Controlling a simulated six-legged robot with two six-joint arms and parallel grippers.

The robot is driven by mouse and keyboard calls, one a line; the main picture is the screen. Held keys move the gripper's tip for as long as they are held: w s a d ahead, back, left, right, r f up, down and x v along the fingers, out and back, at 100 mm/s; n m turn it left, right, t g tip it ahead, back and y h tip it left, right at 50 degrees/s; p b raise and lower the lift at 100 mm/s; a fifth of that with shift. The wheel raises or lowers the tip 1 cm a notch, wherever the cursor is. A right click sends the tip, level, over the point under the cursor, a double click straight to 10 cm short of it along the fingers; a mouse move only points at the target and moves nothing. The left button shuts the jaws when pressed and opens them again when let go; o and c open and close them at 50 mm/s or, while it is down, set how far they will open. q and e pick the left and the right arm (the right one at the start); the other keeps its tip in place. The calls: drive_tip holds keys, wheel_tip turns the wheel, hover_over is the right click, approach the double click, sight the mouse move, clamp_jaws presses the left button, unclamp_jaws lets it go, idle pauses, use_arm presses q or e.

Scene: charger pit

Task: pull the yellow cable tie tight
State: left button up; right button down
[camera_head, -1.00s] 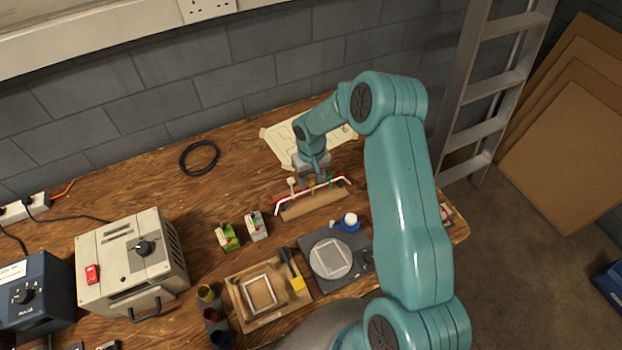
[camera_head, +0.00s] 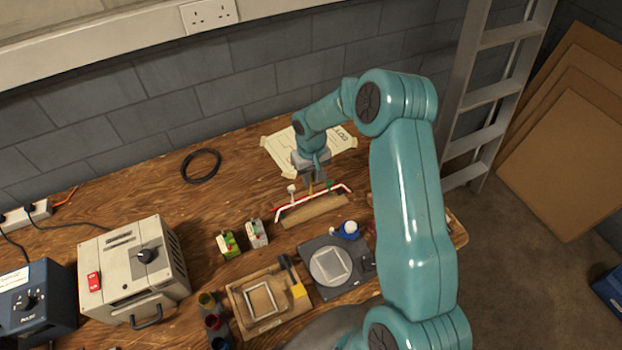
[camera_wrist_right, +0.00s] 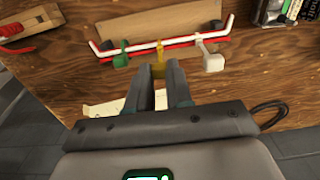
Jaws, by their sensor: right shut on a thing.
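The yellow cable tie (camera_wrist_right: 159,50) is looped around a bundle of red and white cables (camera_wrist_right: 140,47), between a green tie (camera_wrist_right: 121,59) and a white tie (camera_wrist_right: 212,62). The bundle lies along a wooden block (camera_head: 316,211), which also shows in the right wrist view (camera_wrist_right: 165,25). My right gripper (camera_wrist_right: 159,72) is shut on the yellow tie's tail, on the wall side of the bundle. In the head view the right gripper (camera_head: 313,178) is above the bench, partly hidden by its own wrist. My left gripper is in neither view.
A paper sheet (camera_head: 280,150) lies behind the bundle. Two small boxes (camera_head: 228,244), a blue tape dispenser (camera_head: 347,230), a dark square plate (camera_head: 312,281) and a wooden tray (camera_head: 285,318) stand in front. A black cable coil (camera_head: 201,166) lies left; bare bench surrounds it.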

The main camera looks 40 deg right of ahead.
drive_tip(key=shift+w, duration=0.1)
drive_tip(key=c, duration=1)
unclamp_jaws()
drive_tip(key=shift+r+p, duration=0.3)
drive_tip(key=shift+r, duration=0.15)
wheel_tip(320, 180, up, 6)
drive_tip(key=p, duration=0.3)
wheel_tip(320, 180, up, 9)
drive_tip(key=shift+r, duration=0.2)
